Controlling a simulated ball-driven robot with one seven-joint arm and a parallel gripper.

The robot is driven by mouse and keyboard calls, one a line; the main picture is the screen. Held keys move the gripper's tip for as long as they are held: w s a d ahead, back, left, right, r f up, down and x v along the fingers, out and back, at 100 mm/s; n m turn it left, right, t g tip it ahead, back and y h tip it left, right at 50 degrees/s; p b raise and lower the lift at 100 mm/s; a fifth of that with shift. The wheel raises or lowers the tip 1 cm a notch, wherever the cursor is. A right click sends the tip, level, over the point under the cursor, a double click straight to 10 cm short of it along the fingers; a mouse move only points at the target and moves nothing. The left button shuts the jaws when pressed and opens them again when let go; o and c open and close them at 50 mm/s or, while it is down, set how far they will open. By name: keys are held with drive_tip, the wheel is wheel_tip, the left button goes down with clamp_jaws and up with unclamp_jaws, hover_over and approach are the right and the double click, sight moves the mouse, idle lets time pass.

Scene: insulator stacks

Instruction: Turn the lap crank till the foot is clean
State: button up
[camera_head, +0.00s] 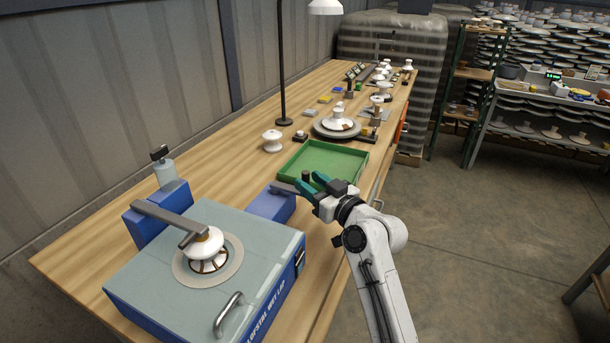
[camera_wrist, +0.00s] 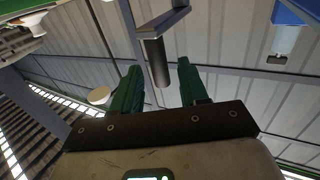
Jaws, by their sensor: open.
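The blue wet lap machine (camera_head: 270,287) stands at the near end of the bench. A white insulator (camera_head: 203,243) sits on its round grey lap plate (camera_head: 207,275) under a grey arm (camera_head: 160,218). Dark marks show around the foot; its underside is hidden. The crank (camera_head: 284,187) sticks out beside a blue housing, with a dark upright knob (camera_head: 306,176). My gripper (camera_head: 312,183) is open at the crank knob. In the wrist view, the knob (camera_wrist: 156,62) lies between the green fingers, with gaps seen on both sides.
A green tray (camera_head: 335,171) lies just beyond my gripper. A white insulator (camera_head: 272,140) and a lamp post (camera_head: 283,70) stand behind it. A turntable with an insulator (camera_head: 338,122) is farther along.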

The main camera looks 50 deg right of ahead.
drive_tip(key=shift+w+d, duration=0.15)
drive_tip(key=shift+w, duration=1.15)
drive_tip(key=shift+c, duration=0.2)
clamp_jaws()
